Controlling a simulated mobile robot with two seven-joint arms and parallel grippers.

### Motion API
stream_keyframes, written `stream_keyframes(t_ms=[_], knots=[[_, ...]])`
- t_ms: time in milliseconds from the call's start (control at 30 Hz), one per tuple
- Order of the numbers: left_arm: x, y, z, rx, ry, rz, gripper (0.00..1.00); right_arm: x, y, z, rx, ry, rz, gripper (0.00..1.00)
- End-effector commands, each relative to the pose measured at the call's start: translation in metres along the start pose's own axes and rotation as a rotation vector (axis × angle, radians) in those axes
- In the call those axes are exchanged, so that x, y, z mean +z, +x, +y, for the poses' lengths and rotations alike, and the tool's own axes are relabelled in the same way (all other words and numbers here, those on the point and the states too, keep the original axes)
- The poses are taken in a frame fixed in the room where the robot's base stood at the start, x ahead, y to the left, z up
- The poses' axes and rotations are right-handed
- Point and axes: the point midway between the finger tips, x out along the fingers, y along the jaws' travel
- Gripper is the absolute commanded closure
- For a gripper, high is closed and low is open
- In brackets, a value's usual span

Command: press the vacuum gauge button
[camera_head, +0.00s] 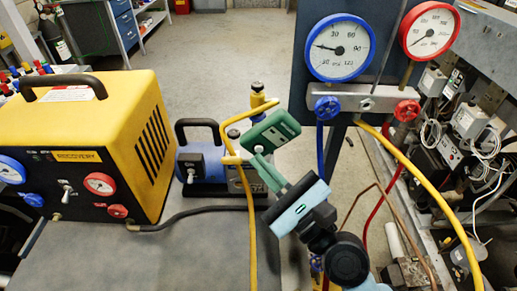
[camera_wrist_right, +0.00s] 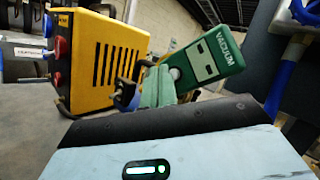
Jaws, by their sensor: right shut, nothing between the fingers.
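The vacuum gauge (camera_head: 272,132) is a green handheld box on top of the brass fitting of the blue vacuum pump (camera_head: 204,166). In the right wrist view the gauge (camera_wrist_right: 217,58) is tilted, with "VACUUM" lettering and small pale panels. A small round spot near its lower left end may be its button; I cannot be sure. My right gripper (camera_head: 259,162) has green fingers, shut and empty, pointing at the gauge from below. In the right wrist view the fingertips (camera_wrist_right: 157,74) overlap the gauge's lower left end; I cannot tell whether they touch. My left gripper is not in view.
A yellow recovery machine (camera_head: 97,140) stands left on the grey bench. A yellow hose (camera_head: 250,215) hangs beside the pump. The blue gauge (camera_head: 341,48) and red gauge (camera_head: 429,30) sit on a manifold (camera_head: 365,102) at right, with hoses below. The compressor rack is farther right.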

Motion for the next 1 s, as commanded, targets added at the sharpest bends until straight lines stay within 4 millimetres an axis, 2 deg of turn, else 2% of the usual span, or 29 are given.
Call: stream_keyframes(t_ms=[1000], knots=[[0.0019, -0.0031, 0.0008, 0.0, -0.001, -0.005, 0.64, -0.0047, 0.0063, -0.0047, 0.0, 0.0, 0.0, 1.0]])
